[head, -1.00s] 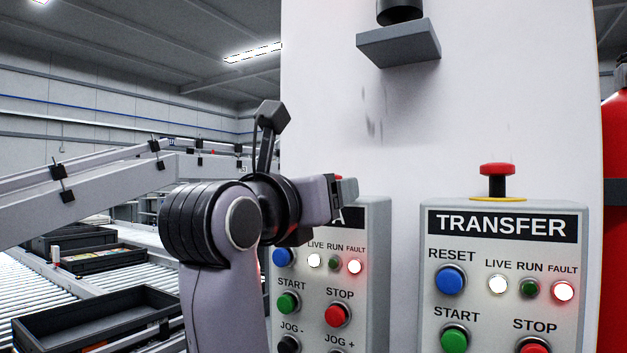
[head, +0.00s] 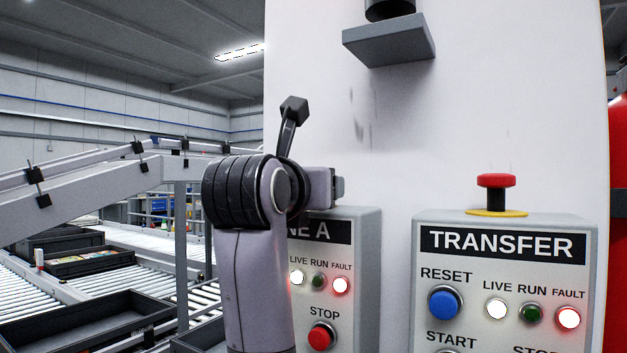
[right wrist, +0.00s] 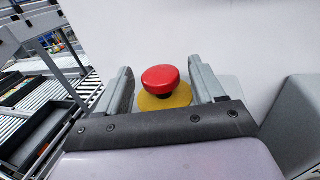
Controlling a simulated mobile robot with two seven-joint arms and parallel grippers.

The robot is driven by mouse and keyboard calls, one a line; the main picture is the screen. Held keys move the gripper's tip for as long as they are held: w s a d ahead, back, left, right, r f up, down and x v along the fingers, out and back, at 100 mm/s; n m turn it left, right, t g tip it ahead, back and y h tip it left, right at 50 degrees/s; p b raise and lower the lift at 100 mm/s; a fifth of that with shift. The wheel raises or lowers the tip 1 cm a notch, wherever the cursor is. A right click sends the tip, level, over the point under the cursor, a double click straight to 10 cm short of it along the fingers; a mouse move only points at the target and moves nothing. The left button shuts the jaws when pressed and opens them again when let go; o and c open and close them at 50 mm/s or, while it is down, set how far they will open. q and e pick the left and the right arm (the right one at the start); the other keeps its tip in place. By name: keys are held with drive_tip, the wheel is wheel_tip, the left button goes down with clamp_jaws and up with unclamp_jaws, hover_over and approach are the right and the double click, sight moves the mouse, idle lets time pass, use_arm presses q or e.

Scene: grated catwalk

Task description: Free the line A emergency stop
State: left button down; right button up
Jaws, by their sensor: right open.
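The line A control box (head: 352,262) stands left of centre in the head view, its label partly covered by my right arm. Its emergency stop, a red mushroom button (right wrist: 161,78) on a yellow disc (right wrist: 165,100), shows in the right wrist view; in the head view my gripper hides it. My right gripper (right wrist: 160,65) is open, with one finger on each side of the red button and visible gaps to it. In the head view this gripper (head: 338,188) is seen side-on above the box. My left gripper is not in view.
The TRANSFER box (head: 505,283) stands to the right with its own red emergency stop (head: 497,181). A pale wall (head: 440,120) rises behind, with a grey bracket (head: 390,42) overhead. Roller conveyors and black trays (head: 110,318) lie at left.

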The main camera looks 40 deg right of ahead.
drive_tip(key=shift+w+d, duration=0.25)
drive_tip(key=shift+d, duration=0.2)
drive_tip(key=shift+c, duration=0.3)
